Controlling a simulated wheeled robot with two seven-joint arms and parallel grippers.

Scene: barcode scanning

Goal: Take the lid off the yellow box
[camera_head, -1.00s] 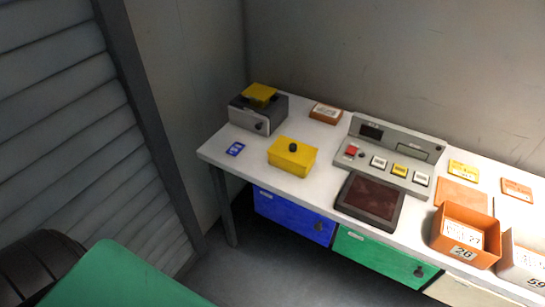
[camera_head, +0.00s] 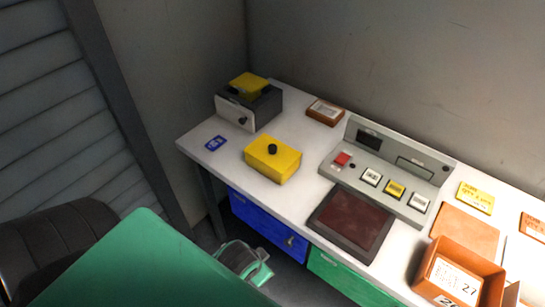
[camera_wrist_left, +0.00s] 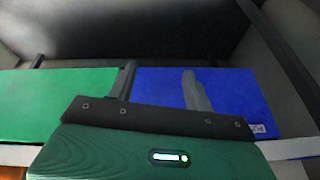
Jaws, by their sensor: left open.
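The yellow box (camera_head: 268,168) sits closed on the white table near its front left part. Its lid has a round black knob (camera_head: 272,149) on top. My left gripper (camera_wrist_left: 160,88) is open and empty in the left wrist view, its fingers in front of the blue and green drawer fronts. In the head view a green and grey part of my left arm's end (camera_head: 245,262) shows below the table's front edge, lower than the yellow box and apart from it. The fingertips are hard to make out there. My right gripper is not in view.
The white table (camera_head: 215,172) carries a grey box (camera_head: 250,107) with a yellow piece on top, a blue card (camera_head: 215,143), a button console (camera_head: 385,170), a dark red pad (camera_head: 350,222) and an orange bin (camera_head: 455,270). Blue (camera_head: 265,225) and green (camera_head: 345,277) drawers hang below.

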